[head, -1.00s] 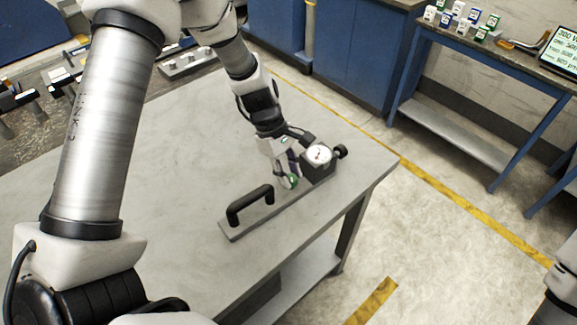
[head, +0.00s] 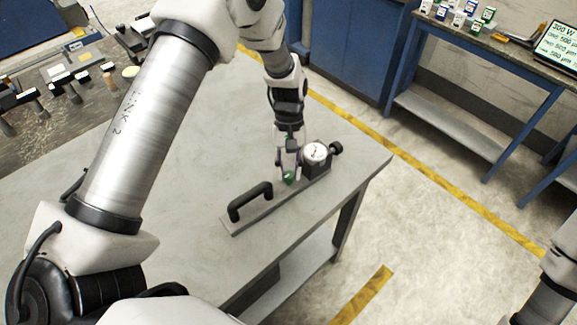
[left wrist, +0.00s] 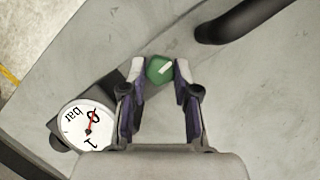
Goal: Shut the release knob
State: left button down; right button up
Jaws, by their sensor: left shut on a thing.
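The green release knob (head: 289,178) sits on the grey plate (head: 247,223), between the black handle and the gauge. In the left wrist view the knob (left wrist: 160,69) has a white mark running up to the right. My left gripper (head: 289,172) reaches down from above. Its two fingertips (left wrist: 160,72) lie on either side of the knob, shut on it. The gauge (head: 315,152) stands beside the gripper. Its dial (left wrist: 87,125) is white with a red needle and the word bar. My right gripper is not in view; only part of my right arm shows at the right edge.
The black handle (head: 250,201) rises from the plate's near end. A black cap (head: 336,148) sticks out past the gauge. The grey table (head: 190,240) is clear around the plate. Tools lie at the left, and a blue bench (head: 440,115) stands at the back right.

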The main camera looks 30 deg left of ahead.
pick_arm(q)
jog(key=shift+s+f+m, duration=0.1)
jog(key=shift+m, duration=0.6)
jog(key=shift+g+y, duration=0.3)
jog(key=c, duration=0.8)
grip_release()
jog(key=shift+c, duration=0.2)
